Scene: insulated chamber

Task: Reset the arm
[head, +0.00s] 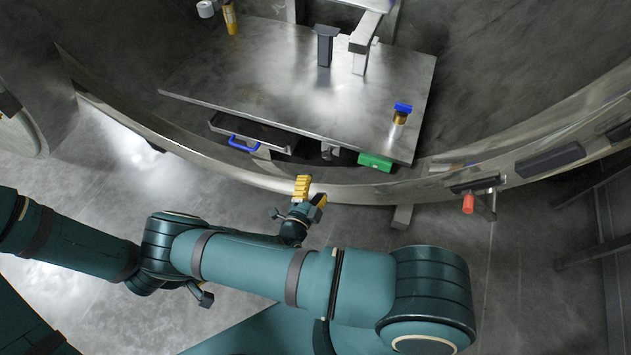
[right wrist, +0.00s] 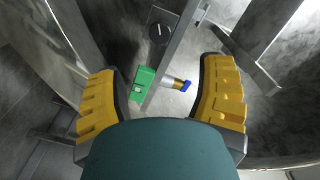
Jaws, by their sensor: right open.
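My teal right arm (head: 270,268) reaches across the front of the head view. My right gripper (head: 311,194) has yellow fingers and is just in front of the chamber's metal rim. In the right wrist view my right gripper (right wrist: 160,66) has its fingers wide apart with nothing held between them. Another teal arm link of mine (head: 70,242) comes in from the left. No left gripper can be made out.
A metal table (head: 300,85) stands beyond the curved rim (head: 370,194). It carries a blue-topped gold cylinder (head: 401,115) and a yellow tube (head: 230,18). A green block (head: 375,161) is at its front edge. A blue-handled drawer (head: 250,133) is below. A red-orange knob (head: 468,204) hangs right.

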